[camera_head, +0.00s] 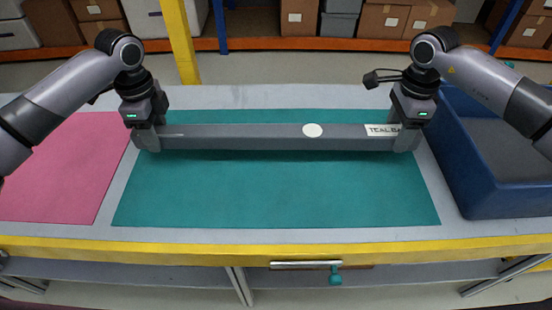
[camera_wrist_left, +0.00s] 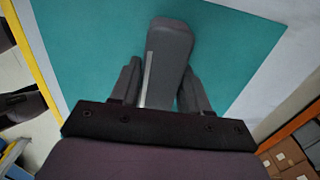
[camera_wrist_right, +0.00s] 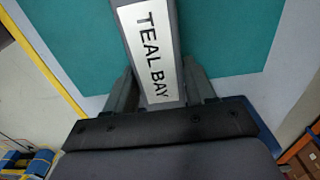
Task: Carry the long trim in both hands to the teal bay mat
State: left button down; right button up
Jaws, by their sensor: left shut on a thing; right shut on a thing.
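The long trim (camera_head: 260,137) is a grey bar with a white round spot and a white label that reads TEAL BAY in the right wrist view (camera_wrist_right: 150,50). It spans level across the far half of the teal bay mat (camera_head: 275,190). I cannot tell whether it touches the mat or hangs just above it. My left gripper (camera_head: 147,138) is shut on the trim's left end, which also shows in the left wrist view (camera_wrist_left: 168,60). My right gripper (camera_head: 406,138) is shut on its right end, by the label.
A pink mat (camera_head: 65,170) lies to the left of the teal mat. A blue bin (camera_head: 495,160) stands close at the right. The bench's yellow front edge (camera_head: 280,253) runs below, with a teal-handled object (camera_head: 335,276) under it. Shelves with boxes stand behind.

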aim_at(167, 157)
pick_arm(q)
jog(key=shift+f, duration=0.1)
pick_arm(e)
jog(key=shift+f, duration=0.15)
